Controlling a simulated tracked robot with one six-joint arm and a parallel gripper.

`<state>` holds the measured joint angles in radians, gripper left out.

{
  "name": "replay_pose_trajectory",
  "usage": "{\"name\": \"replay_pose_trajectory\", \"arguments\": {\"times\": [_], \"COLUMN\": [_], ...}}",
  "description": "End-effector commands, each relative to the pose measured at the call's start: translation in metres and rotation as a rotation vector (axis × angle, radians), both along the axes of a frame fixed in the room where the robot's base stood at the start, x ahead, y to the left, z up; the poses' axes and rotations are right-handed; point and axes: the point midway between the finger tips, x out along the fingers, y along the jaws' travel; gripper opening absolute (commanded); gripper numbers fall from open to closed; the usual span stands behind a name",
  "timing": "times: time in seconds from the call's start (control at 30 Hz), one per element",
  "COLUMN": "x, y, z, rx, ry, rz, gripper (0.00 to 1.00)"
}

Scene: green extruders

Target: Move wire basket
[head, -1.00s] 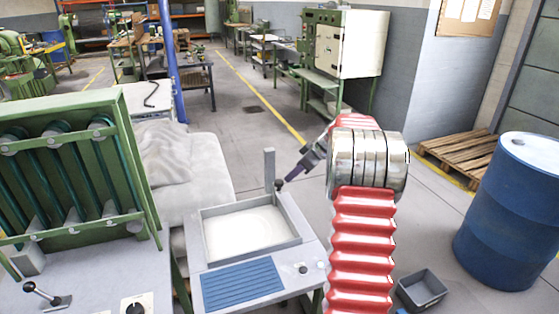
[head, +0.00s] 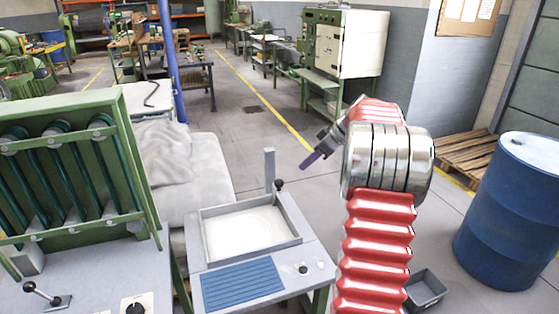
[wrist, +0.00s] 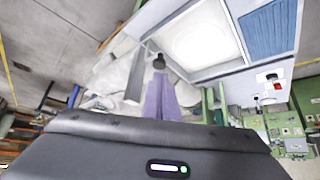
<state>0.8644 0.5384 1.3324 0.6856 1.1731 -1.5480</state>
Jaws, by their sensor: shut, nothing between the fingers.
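I cannot make out a wire basket in either view. My gripper (head: 308,161) has slim purple fingers, shut and empty. It is in the air to the upper right of a grey machine (head: 318,253) with a framed square basin (head: 245,232). An upright grey post (head: 269,168) and a black knob (head: 279,186) stand at the basin's back corner, left of the gripper. In the wrist view the purple fingers (wrist: 160,98) show in front of the knob (wrist: 158,63) and post (wrist: 134,78), with the basin (wrist: 202,38) to the upper right.
A green rack machine (head: 143,160) stands at left, a blue barrel (head: 510,215) at right. A small grey bin (head: 426,289) is on the floor, partly behind my arm. A wooden pallet (head: 465,160) lies by the wall. The aisle floor behind the gripper is clear.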

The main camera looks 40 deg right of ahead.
Motion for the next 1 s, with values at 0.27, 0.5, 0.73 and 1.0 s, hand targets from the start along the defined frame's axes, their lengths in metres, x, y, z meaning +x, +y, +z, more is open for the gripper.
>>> {"name": "replay_pose_trajectory", "arguments": {"times": [0.27, 0.5, 0.73, 1.0], "x": [-0.024, -0.031, -0.031, -0.031], "y": [-0.012, -0.015, -0.015, -0.015], "z": [0.035, 0.044, 0.044, 0.044], "rx": [0.0, 0.001, 0.001, 0.001], "ry": [-0.001, 0.0, 0.0, 0.001], "rz": [-0.002, -0.001, -0.001, -0.002], "gripper": [0.0, 0.0, 0.0, 0.0]}}
